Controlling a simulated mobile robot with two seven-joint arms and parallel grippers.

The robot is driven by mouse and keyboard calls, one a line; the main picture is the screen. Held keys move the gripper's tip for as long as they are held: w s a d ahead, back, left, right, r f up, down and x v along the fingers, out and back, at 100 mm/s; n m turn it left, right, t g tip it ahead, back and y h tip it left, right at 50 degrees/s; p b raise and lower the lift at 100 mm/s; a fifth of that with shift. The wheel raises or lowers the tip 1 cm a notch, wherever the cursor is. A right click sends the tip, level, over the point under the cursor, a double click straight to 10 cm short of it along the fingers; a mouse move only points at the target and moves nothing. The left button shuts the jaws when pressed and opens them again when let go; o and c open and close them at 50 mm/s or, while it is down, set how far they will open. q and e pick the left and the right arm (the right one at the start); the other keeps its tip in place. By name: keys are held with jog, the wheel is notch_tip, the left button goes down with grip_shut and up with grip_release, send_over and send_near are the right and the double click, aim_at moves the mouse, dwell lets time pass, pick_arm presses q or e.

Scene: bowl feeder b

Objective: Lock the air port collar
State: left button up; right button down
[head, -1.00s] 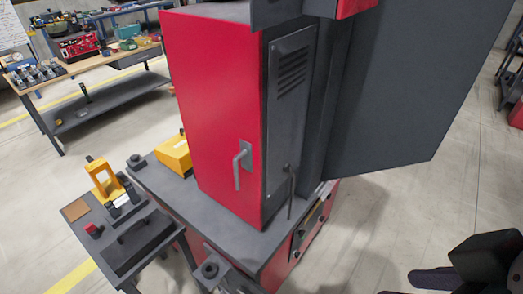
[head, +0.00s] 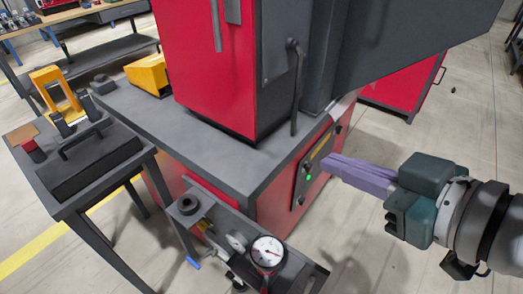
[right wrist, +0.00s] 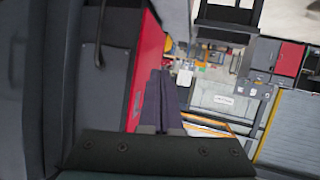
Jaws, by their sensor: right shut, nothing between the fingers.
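My right gripper (head: 328,168) has long purple fingers closed together with nothing between them. They point left, beside the dark control panel (head: 312,165) with a lit green button on the red cabinet; I cannot tell whether they touch it. The fingers also show in the right wrist view (right wrist: 160,100), beside a red surface. A pressure gauge (head: 267,252) with a white face sits on the low grey bracket (head: 222,205) at the cabinet's front. Small brass and blue fittings (head: 193,262) are near it. I cannot make out which part is the air port collar. My left gripper is not in view.
A red and grey machine housing (head: 215,75) stands on the grey bench top (head: 150,112). A dark handle (head: 295,90) hangs on its side. A side table (head: 50,185) with a yellow frame (head: 58,90) is at left.

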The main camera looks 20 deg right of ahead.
notch_tip(320, 180, down, 22)
jog(key=s+d+f+n+g+y+b, duration=0.15)
jog(key=n+y+b, duration=0.45)
jog(key=b, duration=1.7)
jog(key=s+d+f+n+g+y+b, duration=0.1)
jog(key=s+d+f+g+y+b, duration=0.1)
jog(key=f+b, duration=0.4)
jog(key=s+d+f+n+g+y+b, duration=0.1)
jog(key=s+f+y+b, duration=0.3)
jog(key=b, duration=0.6)
notch_tip(320, 180, down, 2)
jog(key=shift+s+d+f+g, duration=0.15)
jog(key=shift+s+d+g, duration=0.6)
jog(key=shift+s+d, duration=0.05)
jog(key=shift+a, duration=0.1)
jog(key=b, duration=0.2)
send_near(264, 291)
jog(key=a, duration=0.6)
jog(key=shift+w+f, duration=0.5)
jog(key=shift+w, duration=0.1)
